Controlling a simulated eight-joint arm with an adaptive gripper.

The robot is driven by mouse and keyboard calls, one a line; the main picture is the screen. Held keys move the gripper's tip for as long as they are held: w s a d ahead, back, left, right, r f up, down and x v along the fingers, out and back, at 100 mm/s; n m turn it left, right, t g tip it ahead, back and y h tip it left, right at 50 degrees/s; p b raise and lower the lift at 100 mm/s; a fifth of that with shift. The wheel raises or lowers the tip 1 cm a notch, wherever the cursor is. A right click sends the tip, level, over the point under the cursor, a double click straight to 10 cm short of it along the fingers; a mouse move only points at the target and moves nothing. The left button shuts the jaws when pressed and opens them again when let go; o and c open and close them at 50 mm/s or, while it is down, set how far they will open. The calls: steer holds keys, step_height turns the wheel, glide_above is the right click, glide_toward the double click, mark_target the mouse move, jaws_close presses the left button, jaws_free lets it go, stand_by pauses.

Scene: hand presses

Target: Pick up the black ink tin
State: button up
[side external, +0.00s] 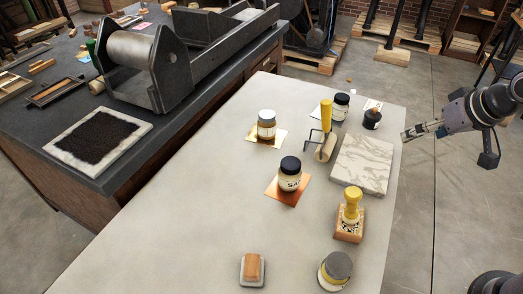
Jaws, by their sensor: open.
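A small black tin-like container (372,119) stands upright near the far right edge of the pale table, with something brownish at its top; it best fits the black ink tin, but I cannot read a label. My gripper (405,135) is at the table's right edge, to the right of this container and apart from it. It points left, is open and holds nothing. A jar with a black lid (341,106) stands just left of the dark container. Another black-lidded jar (289,175) with a pale label stands on a copper-coloured sheet nearer the middle.
A yellow-handled roller (326,135) and a marbled slab (361,163) lie close to the dark container. A yellow-handled stamp (351,215), a round grey-lidded tin (336,270) and a wooden block (252,268) stand nearer. The table's left part is clear.

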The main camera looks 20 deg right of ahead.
steer(key=w+d+r+m+g+h, duration=0.1)
steer(key=w+d+r+m, duration=0.15)
steer(key=w, duration=0.65)
steer(key=m+g+h, duration=0.3)
steer(key=m+g, duration=0.1)
steer(key=m, duration=0.5)
glide_above(374, 109)
steer(key=s+a, duration=0.1)
steer(key=a, duration=0.2)
step_height(374, 109, down, 13)
steer(key=shift+y, duration=0.3)
steer(key=x, duration=0.9)
steer(key=shift+d+f, duration=0.2)
steer(key=shift+d, duration=0.25)
steer(key=c, duration=1.5)
